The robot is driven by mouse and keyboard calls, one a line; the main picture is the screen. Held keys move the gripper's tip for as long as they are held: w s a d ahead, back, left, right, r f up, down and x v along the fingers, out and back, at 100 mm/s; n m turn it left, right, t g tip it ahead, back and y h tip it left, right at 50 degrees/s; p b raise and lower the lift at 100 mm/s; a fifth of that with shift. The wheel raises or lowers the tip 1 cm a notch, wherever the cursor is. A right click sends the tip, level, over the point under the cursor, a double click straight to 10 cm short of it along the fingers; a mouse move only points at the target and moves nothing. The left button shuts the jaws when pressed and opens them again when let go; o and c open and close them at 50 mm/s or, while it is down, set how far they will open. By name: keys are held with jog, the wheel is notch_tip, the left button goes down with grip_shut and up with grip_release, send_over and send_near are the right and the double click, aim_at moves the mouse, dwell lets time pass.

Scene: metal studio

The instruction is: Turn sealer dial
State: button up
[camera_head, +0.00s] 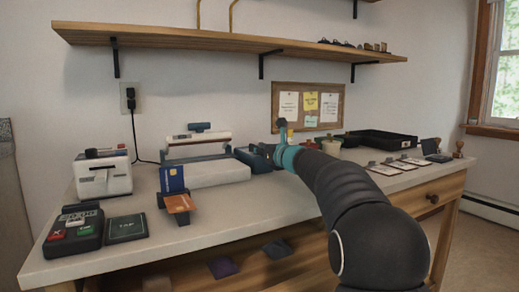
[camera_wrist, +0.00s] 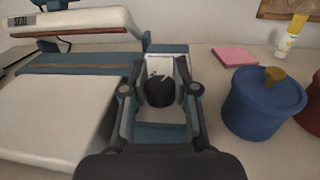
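The sealer stands on the bench against the wall, with a white and blue body (camera_head: 205,172) and a raised white upper arm (camera_head: 198,137). In the wrist view its raised arm (camera_wrist: 75,22) and white bed (camera_wrist: 55,115) fill the left side. The black dial (camera_wrist: 160,92) sits on a pale panel at the sealer's right end. My gripper (camera_wrist: 161,72) is open, with one finger on each side of the dial. I cannot tell whether either finger touches it. In the head view my gripper (camera_head: 262,155) is at the sealer's right end and the dial is hidden.
A blue lidded pot (camera_wrist: 262,105) stands close to the right of my gripper, with a red pot (camera_wrist: 314,100) beyond it. A pink note pad (camera_wrist: 235,57) lies behind. A label printer (camera_head: 103,175) and card terminal (camera_head: 75,232) stand at the left; a black tray (camera_head: 383,140) is at the right.

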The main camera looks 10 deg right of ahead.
grip_shut()
jog(key=shift+r+p, duration=0.1)
jog(key=shift+p, duration=0.35)
jog(key=n+y+p, duration=0.1)
jog(key=n+g+y+p, duration=0.1)
jog(key=p, duration=0.1)
jog(key=shift+d+r+y, duration=0.1)
jog(key=shift+r+y, duration=0.1)
jog(key=shift+y, duration=0.1)
jog(key=n+g+y+p, duration=0.1)
jog(key=p, duration=0.1)
jog(key=n+g+y+p, duration=0.1)
jog(key=y+p, duration=0.1)
jog(key=p, duration=0.1)
jog(key=shift+w+r+g, duration=0.1)
jog(key=shift+r+g, duration=0.1)
jog(key=shift+g, duration=0.2)
jog(key=n+g+y+p, duration=0.2)
jog(key=g+p, duration=0.1)
jog(key=shift+f+n, duration=0.35)
jog(key=shift+n, duration=0.05)
jog(key=shift+f+n+g+y, duration=0.15)
jog(key=shift+n+g+y, duration=0.6)
jog(key=shift+g, duration=0.35)
jog(key=shift+n+g, duration=0.35)
jog(key=shift+g, duration=0.15)
